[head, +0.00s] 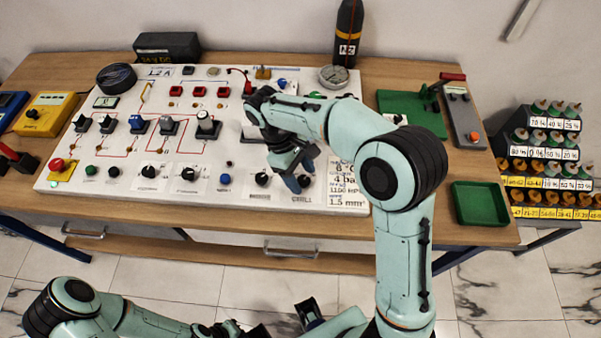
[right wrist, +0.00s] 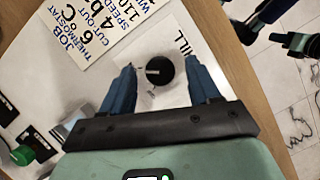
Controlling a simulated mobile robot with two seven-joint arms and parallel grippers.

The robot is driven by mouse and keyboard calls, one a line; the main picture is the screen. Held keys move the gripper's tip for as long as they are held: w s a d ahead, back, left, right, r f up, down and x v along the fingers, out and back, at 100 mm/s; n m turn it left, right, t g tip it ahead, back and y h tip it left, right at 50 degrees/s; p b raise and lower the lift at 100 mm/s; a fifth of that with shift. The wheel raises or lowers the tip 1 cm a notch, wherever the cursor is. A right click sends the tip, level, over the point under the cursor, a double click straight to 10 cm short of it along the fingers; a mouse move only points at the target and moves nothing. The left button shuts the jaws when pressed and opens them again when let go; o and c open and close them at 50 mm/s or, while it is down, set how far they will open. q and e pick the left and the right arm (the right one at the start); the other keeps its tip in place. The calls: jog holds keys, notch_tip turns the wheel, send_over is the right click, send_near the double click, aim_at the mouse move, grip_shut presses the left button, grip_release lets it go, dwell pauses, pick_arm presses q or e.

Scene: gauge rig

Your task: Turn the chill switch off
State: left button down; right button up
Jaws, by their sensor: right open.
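The chill switch (right wrist: 158,70) is a round black knob with a white pointer mark, on a white label whose visible letters read "HILL". In the right wrist view it sits between the two blue fingers of my right gripper (right wrist: 162,78), which is open with a gap at each side of the knob. In the head view my right gripper (head: 299,182) is over the panel's lower right, just above the chill lettering (head: 302,198), and mostly hides the knob. My left arm is low in the head view; its gripper (head: 245,330) is partly cut off, its jaws unclear.
The white panel (head: 130,192) carries several other knobs, toggles, red buttons and a gauge (head: 333,76). A text card (head: 346,190) lies right beside my right gripper. A green tray (head: 480,203) stands at the right on the wooden bench (head: 405,80).

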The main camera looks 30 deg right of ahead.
jog(key=c, duration=1)
jog(key=shift+c, duration=0.2)
pick_arm(q)
jog(key=shift+w+r, duration=0.1)
jog(key=shift+r, duration=0.15)
pick_arm(e)
jog(key=shift+r+n, duration=0.1)
jog(key=shift+n, duration=0.4)
jog(key=shift+s+a+n+t+h+p, duration=0.1)
jog(key=shift+n+t+h+p, duration=0.2)
jog(key=shift+n+h+p, duration=0.5)
jog(key=n+t, duration=0.1)
jog(key=n, duration=0.3)
jog(key=shift+s+a, duration=0.1)
jog(key=n+t, duration=0.1)
jog(key=n, duration=0.2)
jog(key=shift+s+n+t+p, duration=0.15)
jog(key=shift+n+t+p, duration=0.15)
jog(key=shift+p, duration=0.05)
pick_arm(q)
jog(key=shift+w+r, duration=0.4)
jog(key=shift+r, duration=0.3)
jog(key=shift+w+r, duration=0.4)
jog(key=shift+r, duration=0.25)
pick_arm(e)
jog(key=shift+s+n+t, duration=0.1)
jog(key=shift+n+t, duration=0.6)
jog(key=shift+n, duration=1.2)
jog(key=o, duration=1)
